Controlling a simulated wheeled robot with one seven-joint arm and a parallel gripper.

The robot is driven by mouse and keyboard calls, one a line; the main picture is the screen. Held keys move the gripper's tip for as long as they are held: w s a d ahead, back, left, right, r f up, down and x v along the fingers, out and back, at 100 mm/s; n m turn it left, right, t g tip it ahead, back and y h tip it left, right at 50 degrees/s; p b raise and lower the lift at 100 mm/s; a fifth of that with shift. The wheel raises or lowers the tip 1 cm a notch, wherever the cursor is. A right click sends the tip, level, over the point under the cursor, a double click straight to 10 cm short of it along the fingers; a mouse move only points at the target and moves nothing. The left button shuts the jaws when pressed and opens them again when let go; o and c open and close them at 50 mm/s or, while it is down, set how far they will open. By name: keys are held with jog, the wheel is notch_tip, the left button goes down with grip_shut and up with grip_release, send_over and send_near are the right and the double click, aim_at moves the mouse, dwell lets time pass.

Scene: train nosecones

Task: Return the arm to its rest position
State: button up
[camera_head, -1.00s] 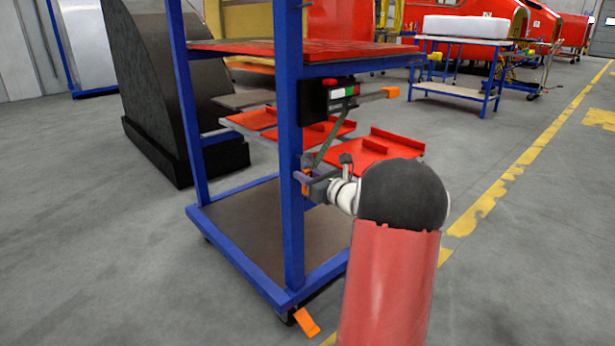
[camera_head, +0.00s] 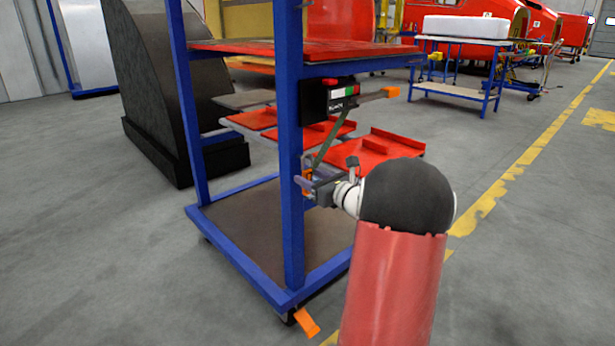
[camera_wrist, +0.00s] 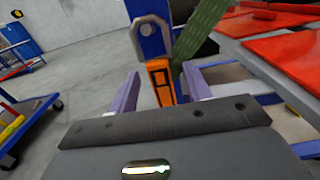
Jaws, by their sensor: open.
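My gripper (camera_head: 305,182) is at the end of my raised arm, close to the near upright post of the blue trolley (camera_head: 291,150). In the wrist view my gripper (camera_wrist: 163,88) is open, with its two purple fingers apart. An orange piece (camera_wrist: 161,82) on the blue post shows in the space between and beyond the fingers. A green strap (camera_wrist: 203,30) hangs beside it on the right. I cannot tell whether the fingers touch the orange piece.
A dark curved block (camera_head: 165,85) stands behind left. A blue table (camera_head: 460,92) stands at the back right. Floor is clear at right and front left.

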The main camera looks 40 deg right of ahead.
jog(key=s, duration=0.6)
jog(key=s+a+r+n+g+y+p, duration=0.1)
jog(key=s+a+n+g+y, duration=0.3)
jog(key=a+n, duration=0.8)
jog(key=s+a+n+g+y+p, duration=0.15)
jog(key=a+n+g, duration=0.4)
jog(key=a, duration=1.15)
jog(key=s+a+n+g+h, duration=0.1)
jog(key=s+a+n+h, duration=0.1)
jog(key=s+n, duration=0.6)
jog(key=s+a+f+n+g+h+p, duration=0.1)
jog(key=s+a+n+g+h, duration=0.1)
jog(key=s+n, duration=0.7)
jog(key=a+h, duration=0.1)
jog(key=h, duration=0.1)
jog(key=shift+n+h, duration=0.35)
